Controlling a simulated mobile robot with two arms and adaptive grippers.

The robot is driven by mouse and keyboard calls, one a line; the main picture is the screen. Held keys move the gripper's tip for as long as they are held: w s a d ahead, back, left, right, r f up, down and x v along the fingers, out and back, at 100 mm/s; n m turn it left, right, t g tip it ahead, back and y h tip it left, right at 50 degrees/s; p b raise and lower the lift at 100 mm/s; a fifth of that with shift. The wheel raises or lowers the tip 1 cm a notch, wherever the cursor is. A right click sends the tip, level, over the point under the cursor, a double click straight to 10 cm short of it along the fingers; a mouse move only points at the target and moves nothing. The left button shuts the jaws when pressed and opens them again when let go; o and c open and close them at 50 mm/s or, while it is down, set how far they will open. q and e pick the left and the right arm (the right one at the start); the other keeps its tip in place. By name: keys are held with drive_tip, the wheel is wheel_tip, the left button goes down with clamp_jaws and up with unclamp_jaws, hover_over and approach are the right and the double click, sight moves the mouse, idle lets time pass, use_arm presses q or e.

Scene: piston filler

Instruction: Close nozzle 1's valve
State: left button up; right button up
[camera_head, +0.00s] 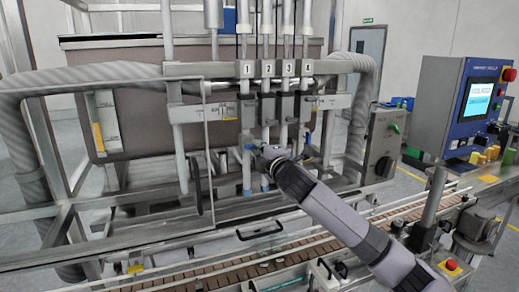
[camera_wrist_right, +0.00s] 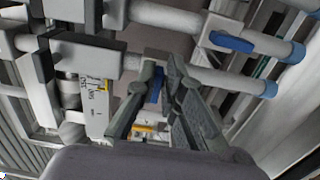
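Nozzle 1 (camera_head: 247,172) hangs under the plate marked 1, a grey pipe with a blue tip. Its blue valve handle (camera_head: 250,147) shows just left of my right gripper (camera_head: 264,154). In the right wrist view, a blue handle (camera_wrist_right: 155,86), which looks like nozzle 1's, shows between the two fingers of my right gripper (camera_wrist_right: 163,72). The fingers are apart, and I cannot tell whether they touch it. Part of this handle is hidden by the fingers. My left gripper is not in view.
Another blue handle (camera_wrist_right: 232,42) sits on the neighbouring nozzle, close to the fingers. The metal frame (camera_head: 205,150) stands left of the nozzles. The conveyor (camera_head: 240,268) runs below. A control panel (camera_head: 478,100) stands at the right.

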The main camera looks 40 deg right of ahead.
drive_tip(key=o, duration=0.4)
drive_tip(key=v, duration=1.2)
idle(0.5)
